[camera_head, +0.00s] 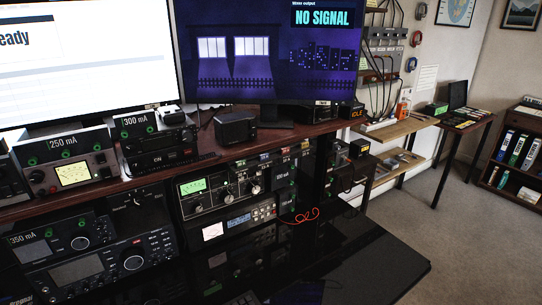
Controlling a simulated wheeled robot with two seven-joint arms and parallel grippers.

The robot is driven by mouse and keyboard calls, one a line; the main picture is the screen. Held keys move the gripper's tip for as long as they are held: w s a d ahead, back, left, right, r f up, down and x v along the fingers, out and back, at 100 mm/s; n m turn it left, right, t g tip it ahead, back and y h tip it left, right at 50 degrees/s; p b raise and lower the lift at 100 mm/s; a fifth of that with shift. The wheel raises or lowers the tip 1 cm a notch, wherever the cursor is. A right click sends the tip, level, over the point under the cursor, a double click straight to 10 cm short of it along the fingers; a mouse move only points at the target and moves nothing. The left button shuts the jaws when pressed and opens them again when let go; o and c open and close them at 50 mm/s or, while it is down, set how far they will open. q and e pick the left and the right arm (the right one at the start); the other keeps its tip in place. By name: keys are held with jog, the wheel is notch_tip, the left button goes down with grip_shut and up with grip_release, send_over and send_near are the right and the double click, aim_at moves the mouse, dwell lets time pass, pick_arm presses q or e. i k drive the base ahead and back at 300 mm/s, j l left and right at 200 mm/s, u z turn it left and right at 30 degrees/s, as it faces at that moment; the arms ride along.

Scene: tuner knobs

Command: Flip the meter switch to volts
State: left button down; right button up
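Two radio-type units have lit meters: one with a cream meter (74,174) on the shelf at left, under a "250 mA" label (62,142), and one with a green meter (193,186) on the lower shelf. The green-meter unit also has round knobs (254,188). Which of them carries the meter switch, and its position, I cannot tell at this size. Neither of my grippers shows in the head view.
A transceiver (158,147) labelled "300 mA", a black box (235,126) and two monitors (270,50) stand on the upper shelf. A large transceiver (103,262) is at lower left. The glossy black desk (350,262) is mostly clear; a red cable (304,216) lies behind it.

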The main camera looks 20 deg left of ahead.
aim_at(100, 158)
jog(key=k+j+u, duration=0.15)
jog(key=u, duration=1.55)
